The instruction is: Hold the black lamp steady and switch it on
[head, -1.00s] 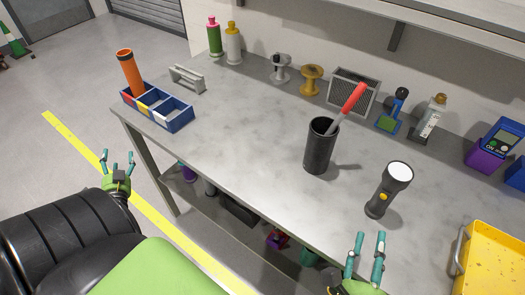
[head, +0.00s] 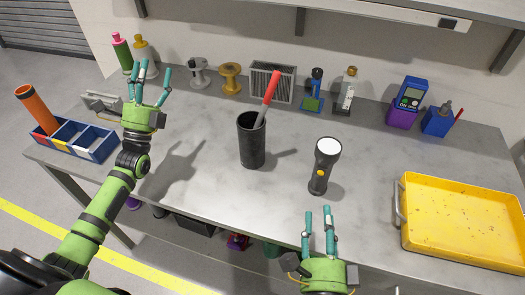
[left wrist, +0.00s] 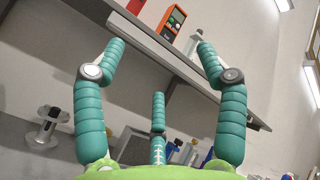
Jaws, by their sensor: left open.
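The black lamp (head: 322,166), a flashlight with a pale lens and a yellow button on its side, stands upright on the grey workbench (head: 200,180), right of the middle in the head view. My right gripper (head: 319,212) is just in front of the lamp, fingers pointing toward it, spread apart with nothing between them. My left gripper (head: 151,85) is raised over the left part of the bench, well away from the lamp. It is open and empty. Its spread fingers also show in the left wrist view (left wrist: 155,60). The lamp is not in the left wrist view.
A black cup (head: 250,142) holding a red-handled tool stands left of the lamp. A yellow tray (head: 460,216) lies to the right. Spools, a grey mesh box (head: 272,82) and bottles line the back. A blue divided bin (head: 75,140) stands at left. A shelf hangs above.

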